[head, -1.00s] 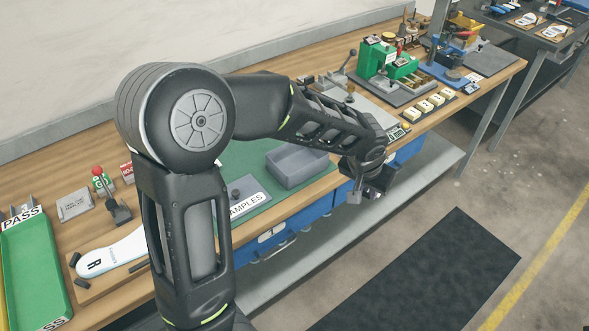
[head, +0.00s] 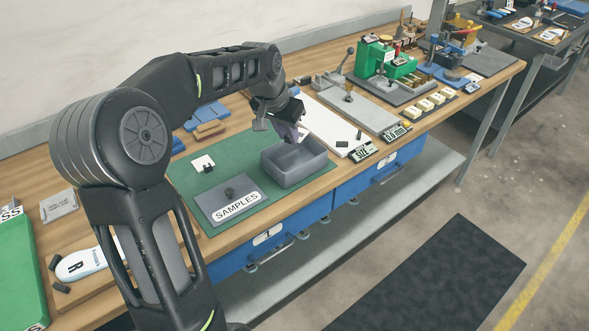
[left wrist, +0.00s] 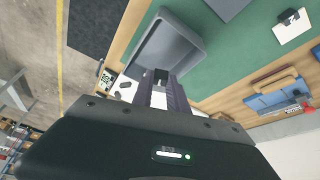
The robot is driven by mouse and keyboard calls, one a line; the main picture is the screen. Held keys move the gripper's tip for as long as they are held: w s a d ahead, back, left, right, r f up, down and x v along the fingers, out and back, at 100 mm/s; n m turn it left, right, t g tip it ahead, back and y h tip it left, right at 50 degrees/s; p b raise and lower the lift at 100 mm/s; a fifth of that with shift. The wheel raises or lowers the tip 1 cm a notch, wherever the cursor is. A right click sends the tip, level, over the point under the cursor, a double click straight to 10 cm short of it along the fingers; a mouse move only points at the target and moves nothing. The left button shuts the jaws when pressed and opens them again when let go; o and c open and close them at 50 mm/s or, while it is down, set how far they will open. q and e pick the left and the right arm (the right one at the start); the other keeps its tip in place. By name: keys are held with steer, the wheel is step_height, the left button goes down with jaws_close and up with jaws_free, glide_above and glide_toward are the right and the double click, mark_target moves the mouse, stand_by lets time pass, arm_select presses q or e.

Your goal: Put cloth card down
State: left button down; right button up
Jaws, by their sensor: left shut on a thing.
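I take this to be the cloth card (left wrist: 158,98), mostly hidden by the fingers. The tray (left wrist: 190,68) lies just beyond the fingertips there. I cannot tell whether the piece touches the tray. A white card with a black block (head: 203,163) lies on the green mat (head: 225,150). My right gripper is not in view.
A grey plate labelled SAMPLES (head: 215,198) lies on the mat left of the tray. A white board (head: 325,122) and a small SIZE display (head: 362,152) are right of the tray. Blue bins (head: 380,170) hang under the bench edge. The mat's left part has free room.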

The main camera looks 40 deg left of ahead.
arm_select(q)
glide_toward(288, 164)
steer(key=shift+w+d+f+p, duration=0.2)
steer(key=shift+w+d+f, duration=0.05)
steer(key=shift+d+f, duration=0.2)
steer(key=shift+w+d+f+p, duration=0.15)
steer(key=shift+w+d+f, duration=0.15)
steer(key=shift+d, duration=0.2)
steer(key=shift+f, duration=1.9)
steer(key=shift+f, duration=0.25)
steer(key=c, duration=1.6)
jaws_free()
steer(key=shift+r, duration=0.1)
steer(key=shift+r, duration=0.1)
